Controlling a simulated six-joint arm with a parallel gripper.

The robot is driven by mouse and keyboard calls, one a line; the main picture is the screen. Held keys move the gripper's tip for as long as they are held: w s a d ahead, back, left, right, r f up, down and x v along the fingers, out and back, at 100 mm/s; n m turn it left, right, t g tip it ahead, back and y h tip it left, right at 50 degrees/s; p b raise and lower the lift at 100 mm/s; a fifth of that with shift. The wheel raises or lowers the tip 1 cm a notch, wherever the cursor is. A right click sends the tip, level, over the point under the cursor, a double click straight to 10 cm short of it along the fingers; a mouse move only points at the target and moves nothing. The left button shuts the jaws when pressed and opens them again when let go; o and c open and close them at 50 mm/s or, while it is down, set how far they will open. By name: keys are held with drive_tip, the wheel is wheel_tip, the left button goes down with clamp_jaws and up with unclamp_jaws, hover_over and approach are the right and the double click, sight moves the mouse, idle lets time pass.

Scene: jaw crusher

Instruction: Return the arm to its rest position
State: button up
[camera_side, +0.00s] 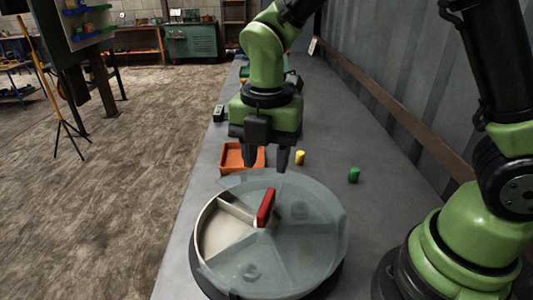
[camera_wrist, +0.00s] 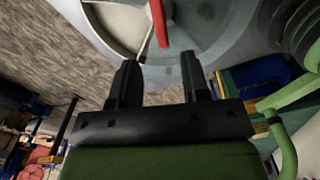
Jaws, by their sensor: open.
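My gripper (camera_side: 268,158) hangs down over the far edge of a round divided tray (camera_side: 203,214) in the side view. Its two dark fingers are apart with nothing between them, and the wrist view shows the same open fingers (camera_wrist: 158,77). A clear lid with a red handle (camera_side: 266,207) covers most of the tray; one pale section at the left lies uncovered. In the wrist view the red handle (camera_wrist: 158,22) is beyond the fingertips, apart from them.
An orange open box (camera_side: 231,158) stands behind the tray, partly hidden by my gripper. A wall with a wooden rail (camera_side: 400,110) runs along the bench's right side.

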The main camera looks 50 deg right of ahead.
drive_tip(key=s+d+r+m+t+y, duration=0.1)
drive_tip(key=s+d+r+m+t, duration=0.2)
drive_tip(key=m, duration=1)
drive_tip(key=s+d+r+m+t+y, duration=0.1)
drive_tip(key=s+r+m+t, duration=0.3)
drive_tip(key=s+r+m, duration=0.6)
drive_tip(key=s+d+m, duration=0.1)
drive_tip(key=m, duration=0.3)
drive_tip(key=shift+d+m, duration=0.3)
drive_tip(key=shift+d, duration=0.1)
